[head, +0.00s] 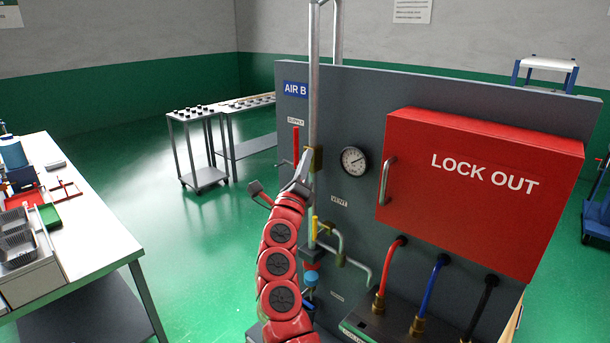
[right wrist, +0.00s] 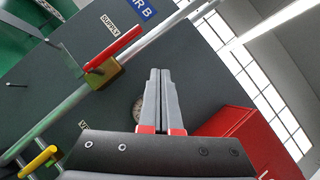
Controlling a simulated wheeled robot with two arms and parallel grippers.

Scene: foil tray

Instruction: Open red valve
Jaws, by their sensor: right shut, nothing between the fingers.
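The red valve handle (head: 296,145) stands upright beside the vertical steel pipe, under the SUPPLY label, in the head view. In the right wrist view the red handle (right wrist: 113,49) runs roughly along the pipe from a brass valve body (right wrist: 103,73). My right gripper (head: 305,160) is near the brass body in the head view, partly covering the area below the handle. In the right wrist view its grey fingers (right wrist: 160,72) are together and empty, with the handle to their left and apart from them. My left gripper is not in view.
A red LOCK OUT box (head: 480,190) juts from the grey panel (head: 440,95) on the right. A pressure gauge (head: 353,160) sits beside the pipe. A yellow handle (head: 314,228) is lower, near the VENT label. A white workbench (head: 100,235) stands left, with green floor between.

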